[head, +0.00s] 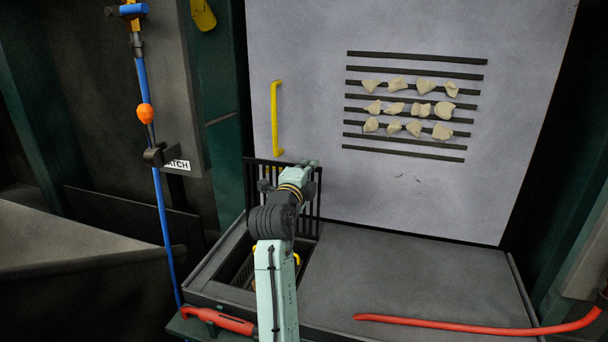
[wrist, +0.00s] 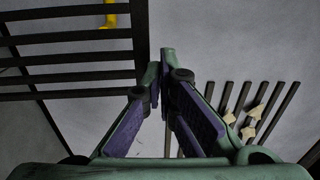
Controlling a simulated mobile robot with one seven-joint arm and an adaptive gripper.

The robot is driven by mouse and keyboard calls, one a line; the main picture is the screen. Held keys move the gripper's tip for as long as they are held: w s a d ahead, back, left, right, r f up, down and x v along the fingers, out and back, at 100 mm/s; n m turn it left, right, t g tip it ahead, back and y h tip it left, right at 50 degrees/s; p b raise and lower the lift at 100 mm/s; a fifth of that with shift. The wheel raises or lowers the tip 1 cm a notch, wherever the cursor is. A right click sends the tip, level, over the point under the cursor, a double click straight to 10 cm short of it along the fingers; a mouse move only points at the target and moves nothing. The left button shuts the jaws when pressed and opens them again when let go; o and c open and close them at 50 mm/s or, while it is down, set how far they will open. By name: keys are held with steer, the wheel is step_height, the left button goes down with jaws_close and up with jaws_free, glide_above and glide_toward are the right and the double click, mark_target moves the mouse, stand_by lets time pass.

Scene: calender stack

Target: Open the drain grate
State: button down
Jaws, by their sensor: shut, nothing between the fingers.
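The drain grate (head: 262,161) is a dark barred panel. In the head view it stands raised, close to upright, at the back of the open pit, in front of the pale panel. Part of it is hidden by my arm. In the wrist view its bars and thick edge (wrist: 141,50) fill the upper left. My gripper (head: 308,166) is near the grate's upper right part. In the wrist view my gripper (wrist: 165,68) has its purple-padded fingers drawn together at the tips, with nothing held. I cannot tell whether it touches the grate.
The pale panel (head: 400,205) behind has dark slots with several beige lumps and a yellow handle (head: 276,118). A grey deck (head: 420,270) lies right of the pit. A red hose (head: 470,327) lies at the front, with a red tool (head: 222,321) at left. A blue pole (head: 163,230) stands left.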

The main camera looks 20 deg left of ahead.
steer(key=shift+w+f+g, duration=0.1)
steer(key=shift+w+g, duration=0.3)
steer(key=shift+w, duration=0.4)
steer(key=shift+d, duration=0.1)
steer(key=shift+s+f, duration=0.1)
